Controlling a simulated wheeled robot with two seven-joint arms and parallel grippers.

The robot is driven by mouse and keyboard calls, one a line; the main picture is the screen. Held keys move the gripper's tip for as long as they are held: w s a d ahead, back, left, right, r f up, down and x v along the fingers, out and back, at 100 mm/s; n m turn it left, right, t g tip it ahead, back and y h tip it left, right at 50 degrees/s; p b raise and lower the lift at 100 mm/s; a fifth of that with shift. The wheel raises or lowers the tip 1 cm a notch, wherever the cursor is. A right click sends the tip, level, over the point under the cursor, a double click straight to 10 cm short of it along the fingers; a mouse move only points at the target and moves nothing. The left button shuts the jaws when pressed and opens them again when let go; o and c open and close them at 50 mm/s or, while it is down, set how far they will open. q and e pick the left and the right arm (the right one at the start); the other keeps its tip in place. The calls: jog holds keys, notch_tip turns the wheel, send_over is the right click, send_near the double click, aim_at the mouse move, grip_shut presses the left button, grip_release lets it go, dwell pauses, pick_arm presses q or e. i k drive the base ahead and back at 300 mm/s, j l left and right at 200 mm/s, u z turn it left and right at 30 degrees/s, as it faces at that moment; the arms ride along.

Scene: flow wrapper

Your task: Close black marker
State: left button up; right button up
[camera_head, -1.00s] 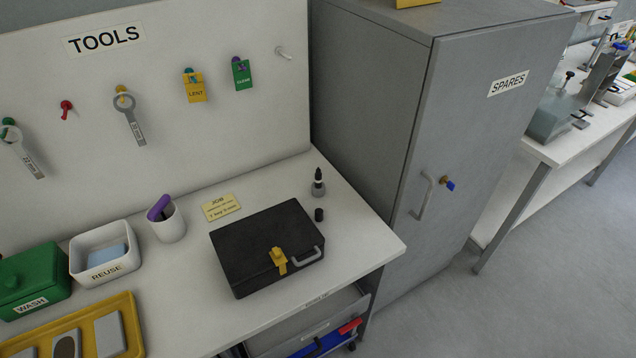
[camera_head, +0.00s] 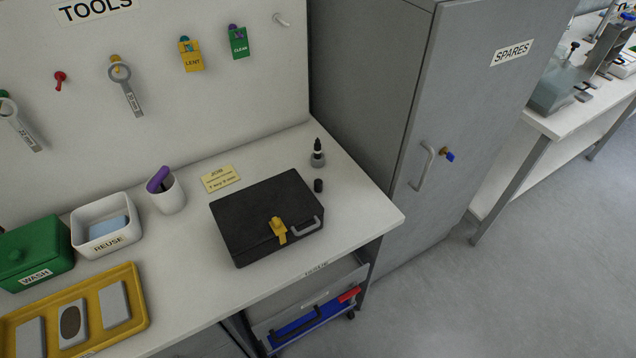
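A black marker (camera_head: 317,152) stands upright in a small grey holder near the back right of the white table, its dark tip pointing up. A small black cap (camera_head: 318,186) stands on the table just in front of it, apart from the marker. Neither of my grippers shows in the head view.
A black case (camera_head: 262,215) with a yellow latch lies left of the cap. A JOB card (camera_head: 220,179), a white cup (camera_head: 170,196) with a purple-handled tool, a REUSE bin (camera_head: 104,242), a green WASH box (camera_head: 36,256) and a yellow tray (camera_head: 138,318) stand further left. A grey SPARES cabinet (camera_head: 400,130) rises behind the table's right end.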

aim_at(317, 144)
jog(key=l+u, duration=0.5)
jog(key=k+l+u, duration=0.15)
jog(key=u, duration=0.3)
jog(key=k+l+u, duration=0.15)
jog(key=l+u, duration=0.35)
jog(key=j, duration=0.1)
